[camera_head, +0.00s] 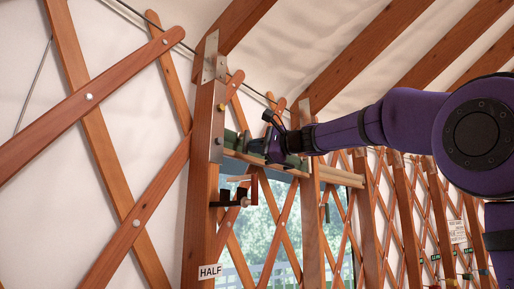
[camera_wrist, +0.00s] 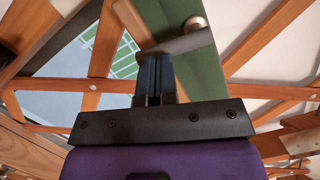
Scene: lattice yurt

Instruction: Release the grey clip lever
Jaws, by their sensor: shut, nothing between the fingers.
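The grey clip lever (camera_wrist: 182,44) shows in the wrist view as a short grey bar slanting across the tips of my gripper. Its right end lies near a pale round knob (camera_wrist: 196,23) on a green strip (camera_wrist: 205,85). My gripper (camera_wrist: 152,60) has its fingers shut together with nothing between them. The fingertips meet the lever's lower edge in the picture; I cannot tell whether they touch it. In the head view my gripper (camera_head: 264,143) is up beside the wooden post (camera_head: 202,160), in front of the green strip (camera_head: 296,161). The lever cannot be made out there.
A metal plate (camera_head: 217,115) caps the post. Below my gripper, a black bracket (camera_head: 228,198) with a reddish wooden piece sticks out from the post. A "HALF" label (camera_head: 210,271) is lower down. Crossed lattice slats and a window (camera_head: 262,225) lie behind.

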